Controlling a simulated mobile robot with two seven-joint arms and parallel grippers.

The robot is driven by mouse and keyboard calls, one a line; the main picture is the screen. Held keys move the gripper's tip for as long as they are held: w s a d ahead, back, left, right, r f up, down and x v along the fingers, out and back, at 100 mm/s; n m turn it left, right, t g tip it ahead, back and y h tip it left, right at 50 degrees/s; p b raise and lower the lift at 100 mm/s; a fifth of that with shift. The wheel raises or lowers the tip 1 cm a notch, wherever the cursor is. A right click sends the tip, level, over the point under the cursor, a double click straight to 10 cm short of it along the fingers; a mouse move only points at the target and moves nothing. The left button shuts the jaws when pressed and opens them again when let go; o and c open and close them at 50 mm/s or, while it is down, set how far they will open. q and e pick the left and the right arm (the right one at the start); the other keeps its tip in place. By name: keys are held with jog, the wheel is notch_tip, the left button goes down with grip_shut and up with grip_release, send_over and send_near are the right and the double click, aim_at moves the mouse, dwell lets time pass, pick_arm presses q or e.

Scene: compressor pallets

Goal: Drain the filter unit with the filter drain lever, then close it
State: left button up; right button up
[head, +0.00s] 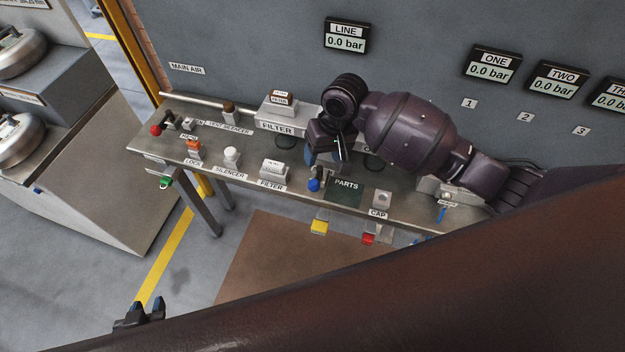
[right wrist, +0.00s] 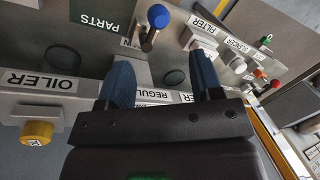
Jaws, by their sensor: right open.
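The filter unit (head: 279,127) is a grey block labelled FILTER on the back of the bench. A lever with a blue ball knob (head: 314,185) stands at the front, left of the PARTS plate. My right gripper (head: 322,159) points down over the bench behind the knob. Its fingers (right wrist: 163,62) are apart, with nothing held between them. My left gripper (head: 145,305) is low at the lower left, away from the bench, its fingers apart.
The bench (head: 250,152) carries a red-knobbed valve (head: 156,129), an orange lock piece (head: 194,145), a silencer (head: 232,154) and a spare filter (head: 273,168). Pressure displays, including LINE (head: 347,38), hang on the wall and read 0.0 bar. My arm hides much of the bench's right part.

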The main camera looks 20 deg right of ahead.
aim_at(316, 182)
jog(key=x, duration=1)
jog(key=shift+s+f, duration=0.2)
jog(key=shift+f, duration=0.2)
jog(key=shift+c, duration=0.3)
